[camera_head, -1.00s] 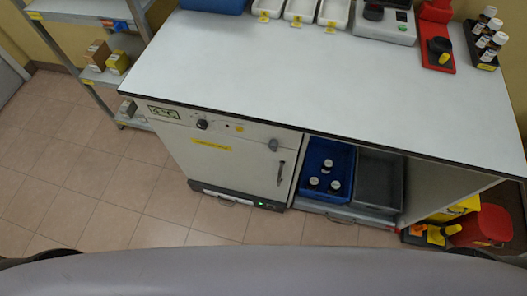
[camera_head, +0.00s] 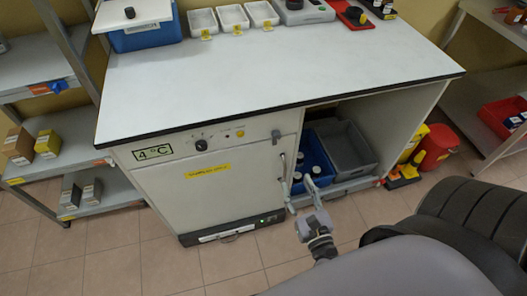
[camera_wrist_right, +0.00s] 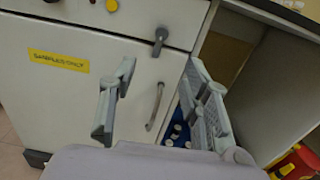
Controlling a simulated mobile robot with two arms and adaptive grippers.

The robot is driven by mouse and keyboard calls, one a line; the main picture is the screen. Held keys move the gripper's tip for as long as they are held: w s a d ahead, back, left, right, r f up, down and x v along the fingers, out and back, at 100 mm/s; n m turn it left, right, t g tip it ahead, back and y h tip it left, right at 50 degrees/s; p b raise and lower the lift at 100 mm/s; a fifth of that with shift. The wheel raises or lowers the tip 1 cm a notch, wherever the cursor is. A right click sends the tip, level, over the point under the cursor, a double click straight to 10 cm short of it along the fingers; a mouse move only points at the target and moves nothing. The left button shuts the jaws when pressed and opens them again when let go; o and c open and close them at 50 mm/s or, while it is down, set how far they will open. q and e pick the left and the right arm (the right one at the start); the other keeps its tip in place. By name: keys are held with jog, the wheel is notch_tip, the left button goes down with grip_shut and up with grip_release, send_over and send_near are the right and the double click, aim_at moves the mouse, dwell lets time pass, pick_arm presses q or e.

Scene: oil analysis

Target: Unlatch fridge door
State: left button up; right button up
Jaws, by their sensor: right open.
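The white fridge door (camera_head: 208,190) stands closed under the worktop, with a yellow label on it. It also fills the left of the right wrist view (camera_wrist_right: 70,100). The grey latch (camera_head: 275,136) is at the door's upper right; in the wrist view the latch (camera_wrist_right: 160,40) points downward. The vertical door handle (camera_head: 282,166) is below it, and shows between my fingers in the wrist view (camera_wrist_right: 155,106). My right gripper (camera_head: 297,185) is open and empty in front of the door's right edge; its fingers (camera_wrist_right: 160,65) spread below the latch, apart from it. My left gripper is out of view.
Right of the fridge, an open bay holds a blue crate (camera_head: 324,152) with bottles and a grey crate (camera_head: 346,148). A red bin (camera_head: 436,148) stands farther right. A metal shelf (camera_head: 60,155) is at left. The floor before the fridge is clear.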

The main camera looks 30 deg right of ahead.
jog(key=p, duration=0.1)
send_near(277, 137)
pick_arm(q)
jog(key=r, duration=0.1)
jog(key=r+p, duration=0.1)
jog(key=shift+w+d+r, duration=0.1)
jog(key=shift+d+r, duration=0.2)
pick_arm(e)
jog(key=x, duration=0.8)
jog(key=shift+w+d+f, duration=0.15)
jog(key=shift+w+f, duration=0.05)
jog(key=shift+w, duration=0.2)
jog(key=shift+c, duration=0.4)
grip_shut()
